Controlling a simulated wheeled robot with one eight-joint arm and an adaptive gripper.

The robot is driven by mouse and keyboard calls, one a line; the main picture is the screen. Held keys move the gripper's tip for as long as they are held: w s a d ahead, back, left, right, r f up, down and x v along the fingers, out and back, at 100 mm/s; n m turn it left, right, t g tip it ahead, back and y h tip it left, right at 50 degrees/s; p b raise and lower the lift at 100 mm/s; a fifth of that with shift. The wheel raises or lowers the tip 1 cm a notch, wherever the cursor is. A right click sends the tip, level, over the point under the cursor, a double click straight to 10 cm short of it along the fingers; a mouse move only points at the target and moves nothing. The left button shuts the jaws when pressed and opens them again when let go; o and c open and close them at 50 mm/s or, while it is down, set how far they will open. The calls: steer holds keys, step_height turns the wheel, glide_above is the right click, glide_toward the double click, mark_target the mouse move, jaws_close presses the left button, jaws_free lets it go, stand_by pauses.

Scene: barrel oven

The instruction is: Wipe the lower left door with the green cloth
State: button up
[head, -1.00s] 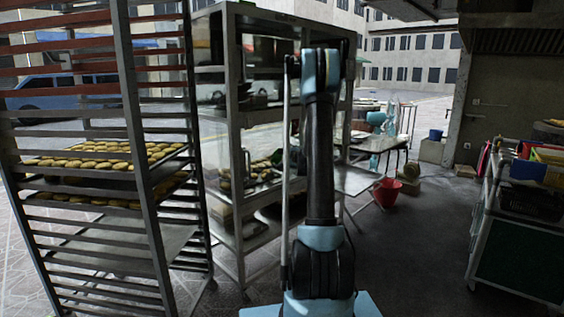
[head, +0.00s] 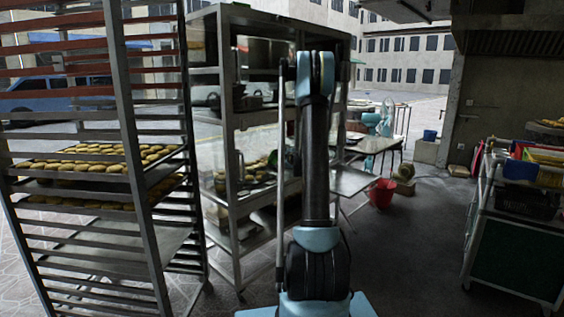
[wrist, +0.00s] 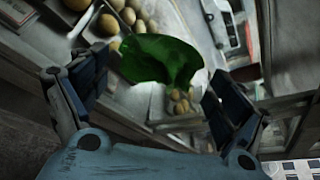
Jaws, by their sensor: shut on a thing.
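The green cloth (wrist: 160,60) shows in the wrist view as a crumpled, bright green piece between the two dark fingers of my gripper (wrist: 158,75). My gripper is shut on it, with the fingers on either side. The cloth hangs clear of any surface that I can make out. I see no oven door, and the lower left door is in neither view.
A tall tray rack (head: 160,230) with bread rolls stands at the left. A metal shelf unit (head: 228,130) with pots is behind my arm. A red bucket (head: 382,193) sits on the floor. A cart (head: 510,245) stands at the right, with open floor before it.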

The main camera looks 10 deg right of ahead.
mark_target(269, 161)
steer(key=shift+s+a, duration=0.85)
steer(key=shift+a, duration=0.25)
steer(key=shift+s+a, duration=0.8)
steer(key=shift+a, duration=0.3)
steer(key=shift+s+a, duration=0.4)
steer(key=shift+a, duration=0.25)
steer(key=shift+s+a, duration=0.35)
steer(key=shift+a, duration=0.3)
steer(key=shift+s+a, duration=0.4)
steer(key=shift+a, duration=0.25)
steer(key=shift+s+d, duration=0.1)
steer(key=shift+s+d, duration=0.85)
steer(key=shift+s, duration=0.35)
steer(key=shift+s+d, duration=0.85)
steer(key=shift+s, duration=0.3)
steer(key=shift+s+d, duration=0.9)
steer(key=shift+s, duration=0.3)
steer(key=shift+a, duration=0.1)
